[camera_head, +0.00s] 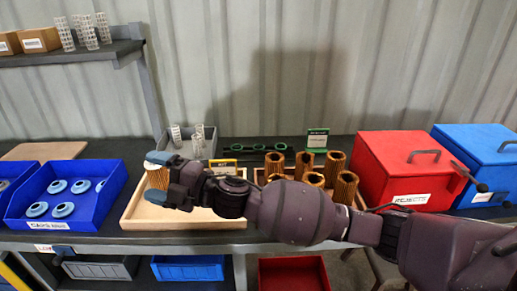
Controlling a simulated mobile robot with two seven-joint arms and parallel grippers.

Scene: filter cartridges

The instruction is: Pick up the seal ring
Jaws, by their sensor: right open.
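Several green rings (258,147), which look like the seal rings, lie in a row at the back of the bench, behind the wooden tray. My right gripper (154,177) reaches across from the right and is open over the left part of the wooden tray (185,221). No ring shows in the gripper. My right forearm hides part of the trays. My left gripper is not in view.
Several copper cartridges (335,162) stand right of the tray's middle. A blue bin (98,210) of caps is at left. A red box (385,165) and a blue box (470,150) stand at right. A grey bin (208,147) holds clear tubes. A shelf (85,53) hangs upper left.

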